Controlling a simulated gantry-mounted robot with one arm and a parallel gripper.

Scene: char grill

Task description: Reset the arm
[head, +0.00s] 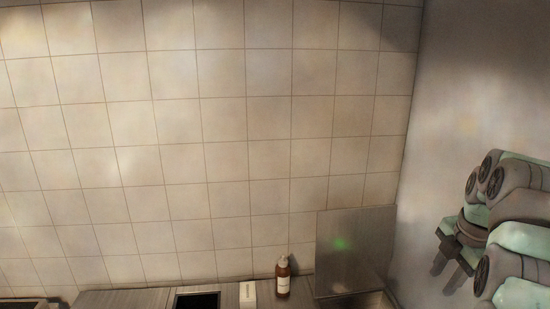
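My arm is folded at the right edge of the head view, in front of the grey side wall. My gripper (447,252) is at the arm's left end, small and dark. Its two fingers look apart, with a gap between them, and I see nothing held. It is well above and to the right of the counter, touching nothing that I can see.
A brown pump bottle (283,277) with a pale label stands on the metal counter (130,299). Left of it are a small white box (247,295) and a dark recessed container (197,300). An upright metal panel (352,250) stands at right. The tiled wall (200,140) is clear.

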